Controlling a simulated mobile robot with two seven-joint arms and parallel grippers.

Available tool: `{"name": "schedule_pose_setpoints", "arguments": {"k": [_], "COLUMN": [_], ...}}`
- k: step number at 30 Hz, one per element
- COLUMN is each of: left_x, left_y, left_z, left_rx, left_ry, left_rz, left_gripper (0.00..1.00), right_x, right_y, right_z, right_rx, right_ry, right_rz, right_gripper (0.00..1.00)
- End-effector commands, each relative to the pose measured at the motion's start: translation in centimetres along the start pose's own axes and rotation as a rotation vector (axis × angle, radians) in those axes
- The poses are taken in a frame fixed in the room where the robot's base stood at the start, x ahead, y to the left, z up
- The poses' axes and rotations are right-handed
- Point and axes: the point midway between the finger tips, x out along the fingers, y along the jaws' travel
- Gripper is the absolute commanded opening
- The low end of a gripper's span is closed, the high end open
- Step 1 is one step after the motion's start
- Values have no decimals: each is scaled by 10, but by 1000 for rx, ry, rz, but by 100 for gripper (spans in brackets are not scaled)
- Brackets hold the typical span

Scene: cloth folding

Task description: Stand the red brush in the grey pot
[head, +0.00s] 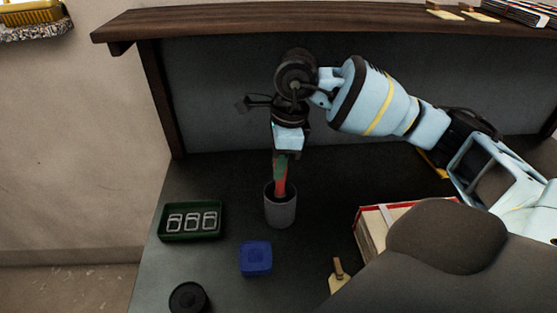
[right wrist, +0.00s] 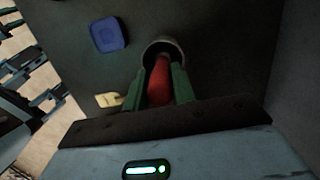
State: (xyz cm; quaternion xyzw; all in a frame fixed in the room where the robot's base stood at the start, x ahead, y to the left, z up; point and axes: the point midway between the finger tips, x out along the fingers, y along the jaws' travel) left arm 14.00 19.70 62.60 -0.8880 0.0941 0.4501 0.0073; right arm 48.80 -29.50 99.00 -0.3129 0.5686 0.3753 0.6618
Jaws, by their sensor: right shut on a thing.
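The grey pot (head: 280,211) stands upright on the dark table; it also shows in the right wrist view (right wrist: 163,44). The red brush (head: 281,182) is upright with its lower end inside the pot's mouth. My right gripper (head: 281,160) points down above the pot. In the right wrist view its green fingers (right wrist: 160,88) are shut on the red brush (right wrist: 160,80). The brush's lower end is hidden in the pot, so I cannot tell whether it touches the bottom. My left gripper is not in view.
A green tray (head: 164,236) with metal pieces lies left of the pot. A blue box (head: 256,258) and a round black object (head: 188,298) are in front. Books (head: 373,240) and a wooden-handled item (head: 338,277) lie to the right. A shelf (head: 220,23) overhangs behind.

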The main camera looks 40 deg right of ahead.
Motion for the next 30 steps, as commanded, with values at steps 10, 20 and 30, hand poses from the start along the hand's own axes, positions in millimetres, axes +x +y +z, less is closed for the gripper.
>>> {"name": "schedule_pose_setpoints", "arguments": {"k": [10, 20, 30], "left_x": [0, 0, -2], "left_y": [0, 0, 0], "left_z": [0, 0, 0], "left_rx": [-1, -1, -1], "left_ry": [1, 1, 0], "left_rz": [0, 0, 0], "left_gripper": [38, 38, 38], "right_x": [0, -18, -68], "right_y": [0, -1, 0], "right_z": [0, 0, 0], "right_rx": [0, 0, 0], "right_ry": [0, -2, -1], "right_rz": [0, -3, -1], "right_gripper": [51, 51, 51]}}
